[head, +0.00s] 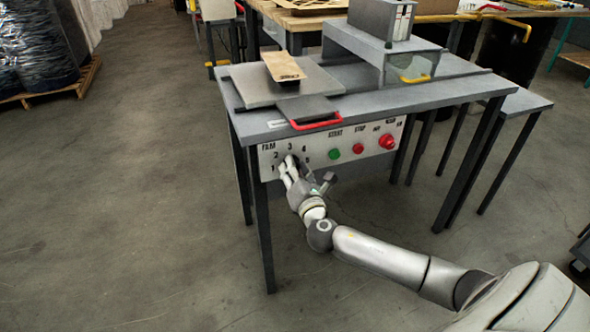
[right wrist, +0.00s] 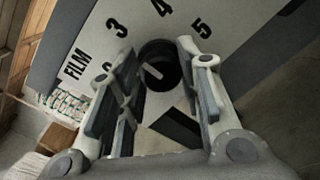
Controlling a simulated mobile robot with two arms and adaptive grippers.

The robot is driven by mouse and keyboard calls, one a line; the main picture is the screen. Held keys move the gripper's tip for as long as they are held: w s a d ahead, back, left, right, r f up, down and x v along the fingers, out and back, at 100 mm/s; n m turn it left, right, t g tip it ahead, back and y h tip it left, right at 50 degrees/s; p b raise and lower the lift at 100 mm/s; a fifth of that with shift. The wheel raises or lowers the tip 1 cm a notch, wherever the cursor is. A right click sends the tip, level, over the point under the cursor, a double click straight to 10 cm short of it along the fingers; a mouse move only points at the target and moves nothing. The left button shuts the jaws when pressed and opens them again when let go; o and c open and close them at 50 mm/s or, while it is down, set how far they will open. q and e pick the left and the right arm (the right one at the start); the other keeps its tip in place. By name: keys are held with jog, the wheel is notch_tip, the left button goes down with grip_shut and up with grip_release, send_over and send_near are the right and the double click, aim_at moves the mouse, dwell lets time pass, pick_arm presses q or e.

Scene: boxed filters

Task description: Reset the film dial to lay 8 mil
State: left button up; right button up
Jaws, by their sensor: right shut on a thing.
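The film dial (right wrist: 160,68) is a round black knob with a short white mark, set in a white panel (head: 353,149) on the front of the grey table. The printed word FILM and numbers including 3, 4 and 5 stand around it. The white mark lies slantwise; I cannot tell exactly which number it points to. My right gripper (head: 289,161) is at the panel's left part, its fingers shut on the dial, one on each side in the right wrist view (right wrist: 157,60). In the head view the gripper mostly hides the dial. My left gripper is not in view.
To the right of the dial on the panel are a green START button (head: 334,154), a small red STOP button (head: 358,148) and a larger red button (head: 387,142). A red handle (head: 317,124) juts out above the panel.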

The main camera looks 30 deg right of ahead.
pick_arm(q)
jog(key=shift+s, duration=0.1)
pick_arm(e)
jog(key=shift+d+r+m, duration=0.1)
jog(key=shift+d+m, duration=0.05)
jog(key=shift+m, duration=0.25)
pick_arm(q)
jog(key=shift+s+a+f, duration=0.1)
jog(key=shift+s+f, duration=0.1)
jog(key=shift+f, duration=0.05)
pick_arm(e)
jog(key=m, duration=0.8)
jog(key=shift+d+r+g+y, duration=0.15)
jog(key=shift+g+y, duration=0.15)
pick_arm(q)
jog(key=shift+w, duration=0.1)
pick_arm(e)
jog(key=shift+m, duration=0.3)
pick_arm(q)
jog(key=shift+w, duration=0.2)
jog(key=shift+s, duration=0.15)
